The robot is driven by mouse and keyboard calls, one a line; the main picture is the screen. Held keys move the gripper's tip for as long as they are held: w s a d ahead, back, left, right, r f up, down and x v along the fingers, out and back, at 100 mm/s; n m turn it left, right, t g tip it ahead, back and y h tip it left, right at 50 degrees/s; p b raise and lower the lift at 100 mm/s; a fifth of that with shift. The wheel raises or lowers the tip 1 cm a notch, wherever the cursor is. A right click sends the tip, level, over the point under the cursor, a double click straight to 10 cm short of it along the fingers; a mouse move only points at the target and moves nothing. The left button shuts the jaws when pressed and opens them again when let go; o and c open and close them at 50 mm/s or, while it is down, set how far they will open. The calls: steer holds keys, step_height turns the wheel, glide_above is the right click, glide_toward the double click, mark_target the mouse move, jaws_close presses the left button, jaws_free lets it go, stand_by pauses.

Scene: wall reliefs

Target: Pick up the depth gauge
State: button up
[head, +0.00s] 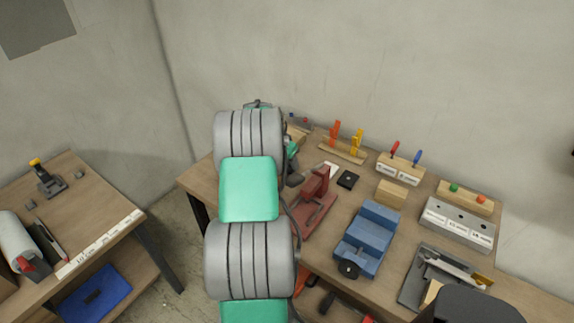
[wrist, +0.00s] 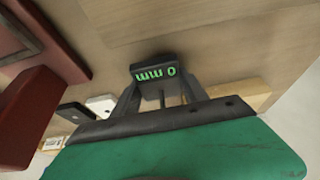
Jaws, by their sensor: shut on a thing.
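In the wrist view, the depth gauge (wrist: 155,73) is a small dark block with a green "0 mm" display and thin rods below it. It sits between the two dark fingers of my gripper (wrist: 160,94), which is shut on it. The wooden bench top shows behind it; I cannot tell whether the gauge touches the bench. In the head view my arm hides the gauge and most of my gripper.
A black box (head: 347,179), white card (head: 329,168), blue vise (head: 367,240), tool racks (head: 400,168) and grey holed block (head: 457,222) crowd the bench.

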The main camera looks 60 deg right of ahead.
steer(key=shift+c, duration=0.7)
